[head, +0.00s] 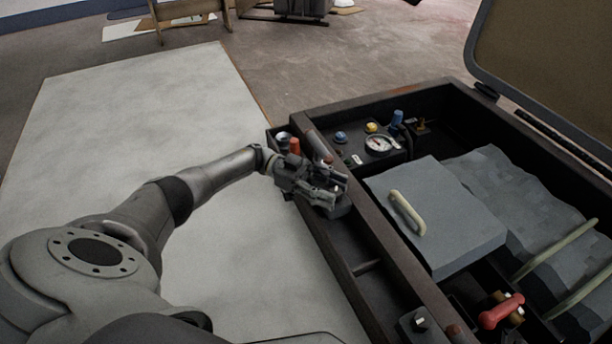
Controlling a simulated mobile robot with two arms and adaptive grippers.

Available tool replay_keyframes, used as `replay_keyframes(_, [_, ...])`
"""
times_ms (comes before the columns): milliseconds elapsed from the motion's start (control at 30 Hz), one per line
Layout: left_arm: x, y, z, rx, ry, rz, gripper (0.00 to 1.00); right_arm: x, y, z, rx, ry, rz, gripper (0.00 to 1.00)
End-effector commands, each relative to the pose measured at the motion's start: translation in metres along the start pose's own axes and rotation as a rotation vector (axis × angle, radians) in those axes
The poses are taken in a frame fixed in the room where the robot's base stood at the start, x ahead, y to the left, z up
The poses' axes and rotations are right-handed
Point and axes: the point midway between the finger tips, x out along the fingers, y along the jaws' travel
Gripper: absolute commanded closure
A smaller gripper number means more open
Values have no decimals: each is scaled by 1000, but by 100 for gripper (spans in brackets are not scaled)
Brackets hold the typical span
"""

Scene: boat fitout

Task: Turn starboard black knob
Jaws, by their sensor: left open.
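My left gripper (340,187) is at the left long side of the dark open locker box (398,262), over its narrow side channel. Its fingers are open and point right. A dark, round-edged piece (338,209) shows just under the fingertips. It may be the black knob, but the gripper covers much of it, and I cannot tell whether the fingers touch it. No other black knob shows clearly. My right gripper is not in view.
An orange cylinder (295,146) stands close behind my gripper. A grey lidded block (445,222) and red handle (501,311) lie right. The pale floor panel (130,125) is clear.

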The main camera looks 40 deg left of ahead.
Motion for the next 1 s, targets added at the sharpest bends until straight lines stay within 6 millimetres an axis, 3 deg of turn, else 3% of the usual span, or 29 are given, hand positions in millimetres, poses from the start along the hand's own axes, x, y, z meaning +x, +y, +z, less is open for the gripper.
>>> replay_keyframes(367, [0, 5, -2, -3, 0, -191, 52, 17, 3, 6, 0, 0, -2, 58])
replay_keyframes(1000, [4, 10, -4, -4, 3, -609, 52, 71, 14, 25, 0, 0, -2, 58])
